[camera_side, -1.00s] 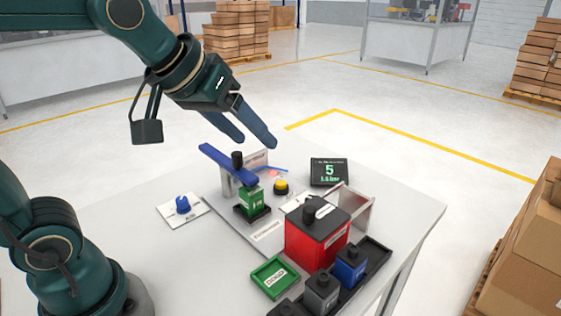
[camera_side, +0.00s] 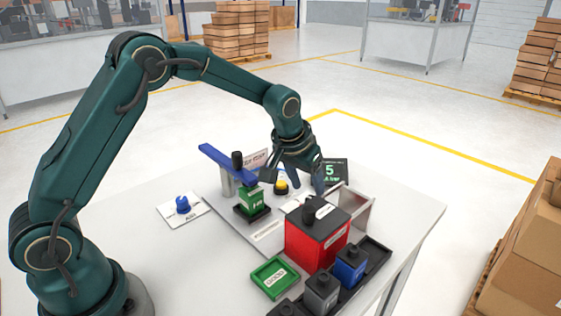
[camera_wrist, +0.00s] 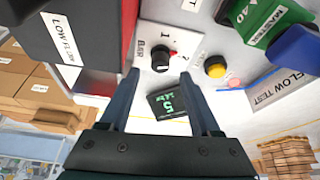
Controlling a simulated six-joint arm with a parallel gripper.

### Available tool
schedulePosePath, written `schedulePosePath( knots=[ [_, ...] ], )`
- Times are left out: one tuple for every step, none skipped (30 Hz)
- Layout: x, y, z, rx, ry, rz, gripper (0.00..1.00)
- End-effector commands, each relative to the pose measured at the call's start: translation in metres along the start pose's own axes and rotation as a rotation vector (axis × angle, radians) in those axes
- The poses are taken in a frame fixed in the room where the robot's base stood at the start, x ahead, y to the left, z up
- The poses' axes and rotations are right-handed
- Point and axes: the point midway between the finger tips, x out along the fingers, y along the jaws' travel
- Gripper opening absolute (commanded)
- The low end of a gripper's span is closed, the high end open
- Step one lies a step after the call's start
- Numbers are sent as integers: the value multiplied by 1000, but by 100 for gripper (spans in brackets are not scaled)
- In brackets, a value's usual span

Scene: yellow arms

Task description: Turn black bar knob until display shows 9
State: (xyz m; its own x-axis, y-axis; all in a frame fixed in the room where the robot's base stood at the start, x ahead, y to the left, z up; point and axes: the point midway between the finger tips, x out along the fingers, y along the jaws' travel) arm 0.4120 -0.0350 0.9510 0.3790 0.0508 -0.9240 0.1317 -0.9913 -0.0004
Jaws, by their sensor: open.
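In the wrist view the black bar knob (camera_wrist: 161,62) sits on a white plate marked "BAR" (camera_wrist: 146,74), with a red mark beside it. The display (camera_wrist: 168,104) shows a green 5; it also shows in the side view (camera_side: 329,172), partly hidden by my gripper. My gripper (camera_wrist: 155,75) is open, with one finger on each side of the knob in the wrist view; I cannot tell whether they touch it. In the side view my gripper (camera_side: 313,183) points down over the panel behind the red block, and the knob is hidden there.
A red block with a black top (camera_side: 316,240) stands close to my gripper. A yellow button (camera_side: 281,187) and a blue lever over a green block (camera_side: 251,200) are to the left. A blue knob (camera_side: 182,204), a green tray (camera_side: 275,277) and a dark rack (camera_side: 374,256) lie farther off.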

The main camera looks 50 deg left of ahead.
Motion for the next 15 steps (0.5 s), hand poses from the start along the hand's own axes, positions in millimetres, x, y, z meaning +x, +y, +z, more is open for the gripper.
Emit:
schedulePosePath(
  knots=[
    [7,0,1,0,-4,-1,64],
    [11,0,1,-1,-3,-1,64],
    [16,0,1,-1,-3,-1,64],
    [20,0,1,-1,-2,-1,64],
    [23,0,1,-1,-2,-1,64],
    [27,0,0,-1,-2,-1,64],
    [29,0,0,-1,-1,-1,64],
    [32,0,0,-1,-1,-1,64],
    [34,0,0,-1,-1,-1,64],
    [36,0,0,-1,0,-1,64],
    [37,0,0,-1,0,-1,64],
    [38,0,0,-1,1,-1,64],
    [39,0,0,-1,1,-1,64],
    [39,0,0,-1,1,-1,64],
    [39,0,0,-1,1,-1,64]
  ],
)
